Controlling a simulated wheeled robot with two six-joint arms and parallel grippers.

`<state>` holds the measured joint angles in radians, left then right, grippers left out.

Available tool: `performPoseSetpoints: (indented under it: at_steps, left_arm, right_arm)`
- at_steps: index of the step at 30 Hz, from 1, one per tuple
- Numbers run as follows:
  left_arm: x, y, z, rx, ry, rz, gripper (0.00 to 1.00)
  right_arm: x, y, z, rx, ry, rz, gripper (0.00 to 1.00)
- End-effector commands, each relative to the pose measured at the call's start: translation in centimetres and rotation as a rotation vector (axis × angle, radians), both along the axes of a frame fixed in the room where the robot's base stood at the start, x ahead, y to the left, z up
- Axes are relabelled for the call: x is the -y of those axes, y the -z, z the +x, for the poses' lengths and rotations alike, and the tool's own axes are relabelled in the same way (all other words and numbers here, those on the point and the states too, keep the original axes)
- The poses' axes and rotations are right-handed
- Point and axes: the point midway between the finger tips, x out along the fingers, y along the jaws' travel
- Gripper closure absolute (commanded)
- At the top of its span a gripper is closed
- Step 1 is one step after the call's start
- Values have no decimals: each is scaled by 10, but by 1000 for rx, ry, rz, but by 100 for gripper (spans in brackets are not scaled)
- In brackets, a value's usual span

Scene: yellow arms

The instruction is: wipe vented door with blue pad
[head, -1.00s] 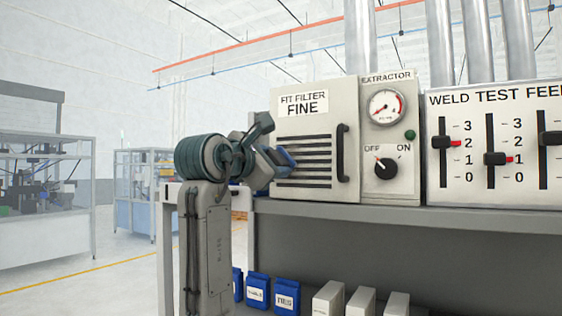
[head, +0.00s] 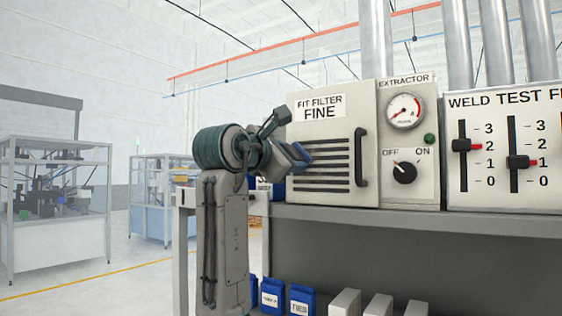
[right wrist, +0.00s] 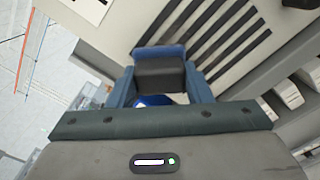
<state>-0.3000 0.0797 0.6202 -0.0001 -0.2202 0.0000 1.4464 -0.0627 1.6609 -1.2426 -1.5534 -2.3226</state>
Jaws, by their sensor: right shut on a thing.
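The vented door (head: 337,185) is a pale panel labelled FIT FILTER FINE, with dark horizontal slots and a black handle (head: 361,157) on its right. It appears closed. My right gripper (head: 287,159) is at the door's left side, by the slots. It is shut on the blue pad (head: 301,152), partly hidden by the fingers. In the right wrist view the pad (right wrist: 160,52) shows as a blue strip with a dark grey block between the fingers, over the slot ends. I cannot tell whether it touches the door. My left gripper is not in view.
Right of the door are a gauge (head: 404,111), an OFF/ON knob (head: 404,172) and a slider panel (head: 505,185). A grey shelf edge (head: 430,212) runs below. Blue boxes (head: 302,299) and pale boxes (head: 378,305) stand lower down. Open floor lies left.

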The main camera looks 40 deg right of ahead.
Motion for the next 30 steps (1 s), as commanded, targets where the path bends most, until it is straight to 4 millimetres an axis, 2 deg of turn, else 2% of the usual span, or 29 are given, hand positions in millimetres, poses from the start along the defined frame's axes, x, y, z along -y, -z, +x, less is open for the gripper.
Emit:
performPoseSetpoints:
  at_steps: [4, 13, 23, 30]
  left_arm:
    - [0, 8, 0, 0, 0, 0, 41]
    - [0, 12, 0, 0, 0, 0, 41]
    - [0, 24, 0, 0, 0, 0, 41]
    - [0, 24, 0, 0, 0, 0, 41]
  right_arm:
    - [6, 2, -13, 2, 3, -1, 73]
    - [10, 1, -24, 1, 3, 0, 73]
    - [19, 2, -50, 1, 2, 0, 73]
    - [20, 0, -53, -1, 1, 0, 73]
